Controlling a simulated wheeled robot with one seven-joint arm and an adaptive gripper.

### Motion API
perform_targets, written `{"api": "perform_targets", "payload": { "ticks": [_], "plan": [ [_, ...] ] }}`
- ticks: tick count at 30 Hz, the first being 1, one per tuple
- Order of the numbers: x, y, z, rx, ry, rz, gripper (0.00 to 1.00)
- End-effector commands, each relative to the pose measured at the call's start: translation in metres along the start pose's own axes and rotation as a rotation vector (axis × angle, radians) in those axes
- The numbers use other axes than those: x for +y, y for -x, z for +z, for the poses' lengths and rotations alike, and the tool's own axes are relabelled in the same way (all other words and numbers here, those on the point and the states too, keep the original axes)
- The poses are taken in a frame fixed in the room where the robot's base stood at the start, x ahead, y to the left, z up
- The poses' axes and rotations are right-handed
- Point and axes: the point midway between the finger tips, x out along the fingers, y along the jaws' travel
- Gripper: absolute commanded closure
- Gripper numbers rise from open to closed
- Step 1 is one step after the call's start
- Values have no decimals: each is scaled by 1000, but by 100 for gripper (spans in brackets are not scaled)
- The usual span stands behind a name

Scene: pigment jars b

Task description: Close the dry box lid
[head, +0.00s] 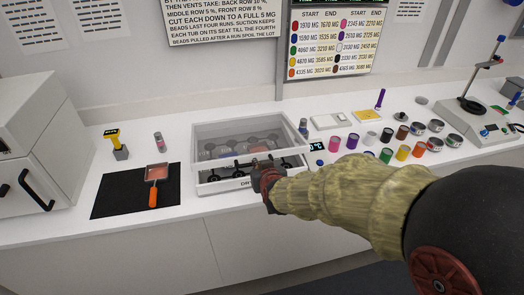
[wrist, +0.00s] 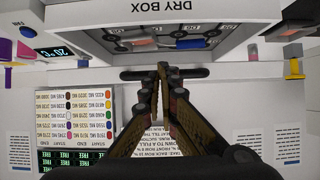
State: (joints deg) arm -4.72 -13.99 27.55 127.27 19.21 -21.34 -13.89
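The dry box (head: 218,187) is a white box with a see-through grey lid (head: 235,130) over its upper part; dark round items show inside. I cannot tell how far the lid stands open. In the wrist view, the front of the dry box (wrist: 225,14) carries its name, and a black bar handle (wrist: 195,73) runs across below it. My gripper (head: 266,178) is at the front right of the box. In the wrist view its fingers (wrist: 167,69) are close together at the middle of the bar, overlapping it in the picture. Whether they touch it is unclear.
A black mat (head: 110,195) with an orange-handled scoop (head: 155,185) lies left of the box. A white cabinet (head: 35,150) stands at far left. Several coloured jars (head: 335,143) and a stand (head: 480,75) are on the right. The counter's front strip is clear.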

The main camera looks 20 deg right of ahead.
Motion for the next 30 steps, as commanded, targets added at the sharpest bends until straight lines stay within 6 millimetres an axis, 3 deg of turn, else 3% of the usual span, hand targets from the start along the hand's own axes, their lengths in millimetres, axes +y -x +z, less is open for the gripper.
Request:
{"api": "perform_targets", "payload": {
  "ticks": [3, 15, 21, 30],
  "plan": [
    [0, -6, 19, 0, 1, 1, 100],
    [0, -23, 64, 0, 1, 1, 100],
    [0, -28, 77, 1, 1, 0, 100],
    [0, -30, 81, 1, 0, 0, 100]
  ]
}}
